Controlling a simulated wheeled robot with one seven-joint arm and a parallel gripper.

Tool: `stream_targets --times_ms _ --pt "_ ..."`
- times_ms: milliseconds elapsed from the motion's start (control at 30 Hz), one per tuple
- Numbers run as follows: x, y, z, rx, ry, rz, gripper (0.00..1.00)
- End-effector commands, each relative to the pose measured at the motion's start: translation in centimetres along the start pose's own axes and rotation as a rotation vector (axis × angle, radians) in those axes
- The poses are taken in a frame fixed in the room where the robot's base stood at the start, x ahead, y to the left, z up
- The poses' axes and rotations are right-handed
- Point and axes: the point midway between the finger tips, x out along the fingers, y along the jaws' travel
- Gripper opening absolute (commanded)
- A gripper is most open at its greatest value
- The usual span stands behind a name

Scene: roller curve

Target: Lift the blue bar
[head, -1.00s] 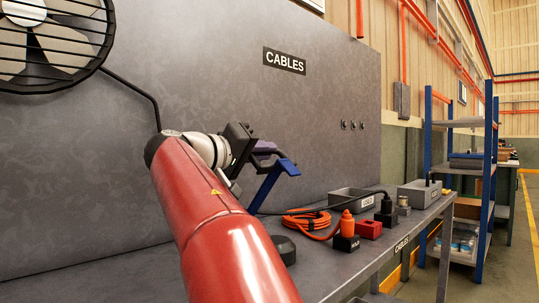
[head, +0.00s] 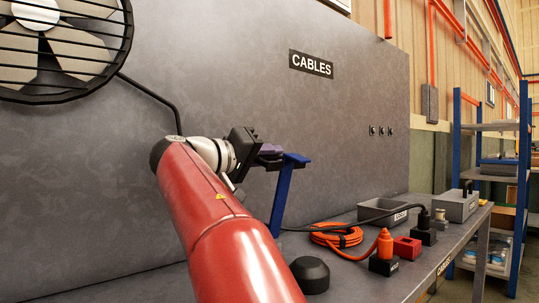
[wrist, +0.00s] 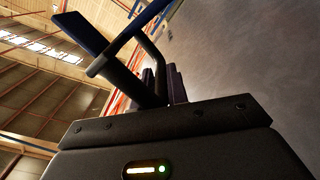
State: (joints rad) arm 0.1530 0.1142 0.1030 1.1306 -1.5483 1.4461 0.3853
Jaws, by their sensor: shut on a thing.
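The blue bar (head: 284,195) is in my gripper (head: 272,155), above the workbench in the head view. A short flat piece sits at its top, and its long part hangs down steeply, leaning slightly. My gripper has purple fingers and is shut on the bar near its top. The bar's lower end shows close to the bench in front of the wall, partly behind my red arm. In the wrist view the blue bar (wrist: 80,33) reaches up and left beyond my gripper (wrist: 162,85); the grip itself is dark and partly hidden.
On the bench (head: 365,275) are an orange cable coil (head: 335,236), a black dome (head: 310,276), an orange plug (head: 385,243), a red block (head: 407,247) and grey bins (head: 381,211). A grey wall panel with a CABLES sign (head: 311,64) stands behind. A fan (head: 62,45) is upper left.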

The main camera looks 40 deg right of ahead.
Motion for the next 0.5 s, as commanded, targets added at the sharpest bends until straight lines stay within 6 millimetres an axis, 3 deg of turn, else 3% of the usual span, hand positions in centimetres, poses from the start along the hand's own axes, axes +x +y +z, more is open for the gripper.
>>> stream_targets --times_ms 33,200,233,333,500 --pt "0.00 -1.11 0.18 -0.013 -0.004 -0.011 0.00" --pt "-0.01 -1.21 0.21 -0.013 -0.005 -0.012 0.00" --pt "-0.01 -1.22 0.21 -0.013 -0.005 -0.013 0.18" --pt "-0.01 -1.18 0.21 -0.013 -0.005 -0.012 0.31" --pt "-0.02 -0.89 0.18 -0.010 -0.004 -0.009 0.34"
